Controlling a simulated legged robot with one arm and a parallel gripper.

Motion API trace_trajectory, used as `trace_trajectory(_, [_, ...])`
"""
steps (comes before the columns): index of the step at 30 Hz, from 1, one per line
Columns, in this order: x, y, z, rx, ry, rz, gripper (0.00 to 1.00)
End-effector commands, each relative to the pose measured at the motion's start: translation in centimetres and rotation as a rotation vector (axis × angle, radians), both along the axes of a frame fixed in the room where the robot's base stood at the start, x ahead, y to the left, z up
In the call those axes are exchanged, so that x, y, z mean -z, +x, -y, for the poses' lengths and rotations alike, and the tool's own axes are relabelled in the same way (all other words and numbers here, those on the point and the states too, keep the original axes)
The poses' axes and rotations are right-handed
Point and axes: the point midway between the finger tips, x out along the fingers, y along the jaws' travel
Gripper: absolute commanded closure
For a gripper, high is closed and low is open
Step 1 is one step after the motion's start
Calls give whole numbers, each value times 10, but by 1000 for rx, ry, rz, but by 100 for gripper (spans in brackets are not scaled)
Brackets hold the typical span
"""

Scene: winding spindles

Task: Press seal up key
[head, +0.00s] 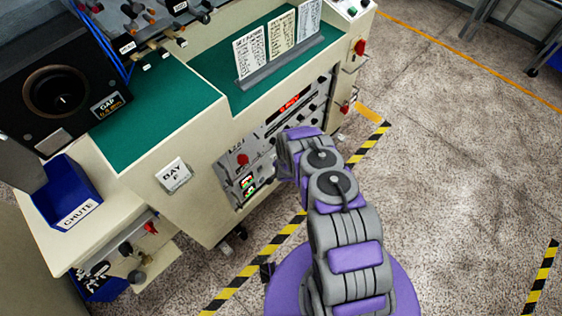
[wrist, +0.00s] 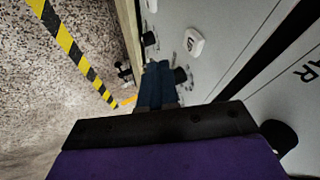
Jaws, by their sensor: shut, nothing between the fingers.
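In the wrist view the fingers of my gripper (wrist: 158,84) are shut and empty, close in front of a light grey control panel (wrist: 230,50). A white rounded key (wrist: 194,42) with a dark mark lies just beyond and to the right of the fingertips. I cannot read whether it is the seal up key. In the head view the control panel (head: 234,168) is on the front of the cream machine, and my arm hides part of it. The fingertips are hidden there. I cannot tell whether they touch the panel.
A black knob (wrist: 181,75) stands beside the fingertips. In the head view a red knob (head: 242,159) and a red display (head: 289,104) are on the panel. A blue chute bin (head: 68,199) is at the left. Open floor (head: 455,170) lies to the right.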

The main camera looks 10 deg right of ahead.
Motion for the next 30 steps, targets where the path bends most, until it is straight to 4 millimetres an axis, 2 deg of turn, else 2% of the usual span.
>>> trace_trajectory(6, [-28, -21, -3, -1, -5, -4, 100])
trace_trajectory(15, [-52, -38, 2, 2, 6, -2, 100])
trace_trajectory(30, [-55, -42, -2, 1, -2, -2, 100])
